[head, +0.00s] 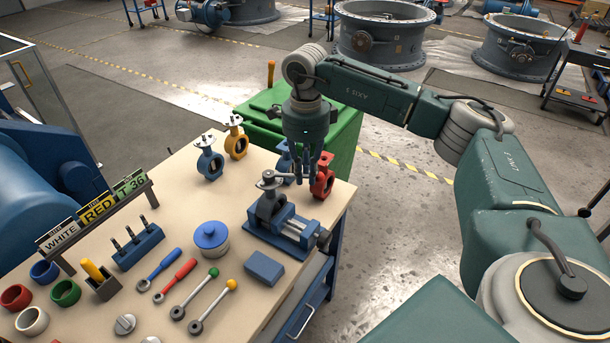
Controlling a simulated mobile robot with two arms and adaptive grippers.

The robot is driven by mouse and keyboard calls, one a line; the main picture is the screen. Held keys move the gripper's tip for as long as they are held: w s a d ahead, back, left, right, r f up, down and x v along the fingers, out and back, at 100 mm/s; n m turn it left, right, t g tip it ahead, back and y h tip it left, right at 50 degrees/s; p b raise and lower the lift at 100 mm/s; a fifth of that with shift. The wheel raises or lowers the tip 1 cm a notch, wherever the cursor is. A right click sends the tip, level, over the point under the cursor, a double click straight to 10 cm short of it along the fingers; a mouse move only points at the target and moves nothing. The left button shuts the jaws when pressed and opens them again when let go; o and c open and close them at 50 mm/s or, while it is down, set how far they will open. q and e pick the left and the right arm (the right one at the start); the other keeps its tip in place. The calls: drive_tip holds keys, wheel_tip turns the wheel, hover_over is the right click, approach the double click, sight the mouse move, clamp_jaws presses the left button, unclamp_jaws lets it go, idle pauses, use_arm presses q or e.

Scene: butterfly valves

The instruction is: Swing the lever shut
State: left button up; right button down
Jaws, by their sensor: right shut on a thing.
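A grey butterfly valve (268,206) is held upright in a blue vise (289,233) at the right side of the workbench. A short grey lever (272,181) sits on top of its stem and points right, toward my right gripper. My right gripper (304,177) reaches down from above, its dark fingers shut at the lever's outer end. The fingers hide that end, so the exact hold is hard to see. The valve's disc cannot be made out. My left gripper is not in view.
A red valve (323,180) and a blue valve (283,160) stand close beside and behind my right gripper. A yellow valve (237,140) and another blue valve (210,162) stand farther left. A blue block (264,268) and a lidded pot (211,239) lie in front.

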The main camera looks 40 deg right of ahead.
drive_tip(key=w+d+n+p, duration=0.1)
drive_tip(key=w+n+p, duration=0.1)
drive_tip(key=w+n, duration=0.8)
drive_tip(key=shift+d+n, duration=0.15)
drive_tip(key=shift+n, duration=1.45)
idle(0.3)
drive_tip(key=c, duration=1.6)
unclamp_jaws()
drive_tip(key=shift+s, duration=0.1)
wheel_tip(320, 180, up, 7)
drive_tip(key=p, duration=0.5)
drive_tip(key=shift+p, duration=0.35)
